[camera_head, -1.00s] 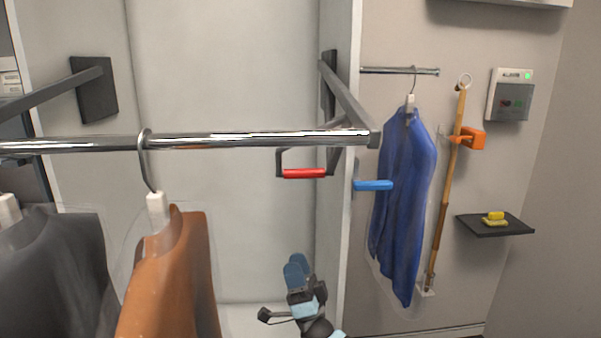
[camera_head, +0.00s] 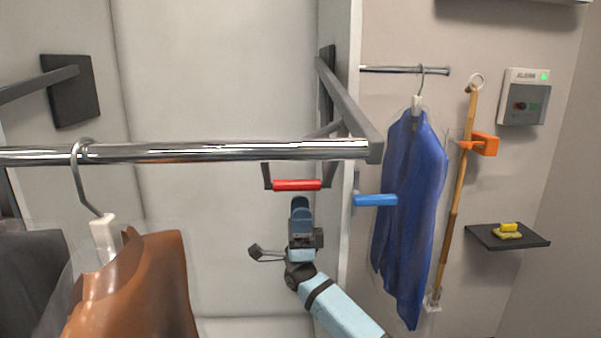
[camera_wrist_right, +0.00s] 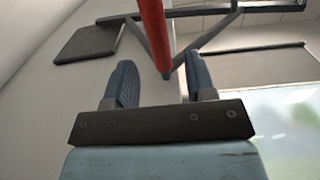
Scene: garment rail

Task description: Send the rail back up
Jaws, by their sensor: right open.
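The chrome rail (camera_head: 220,151) runs across the head view on grey swing arms (camera_head: 345,105). A red handle (camera_head: 297,185) hangs below its right end; the red bar also shows in the right wrist view (camera_wrist_right: 152,32), between and beyond the fingertips. My right gripper (camera_head: 301,204) is just below the red handle and points up at it. In the right wrist view its two blue fingers (camera_wrist_right: 158,80) are apart with nothing gripped. A blue handle (camera_head: 375,200) sits on the panel edge to the right. My left gripper is not in view.
A brown garment (camera_head: 140,285) and a dark one hang from the rail at left. Right of the panel hang a blue shirt (camera_head: 412,210) and a wooden pole (camera_head: 458,190) in an orange clip (camera_head: 485,145). An alarm box (camera_head: 524,97) and a small shelf (camera_head: 480,236) are on the wall.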

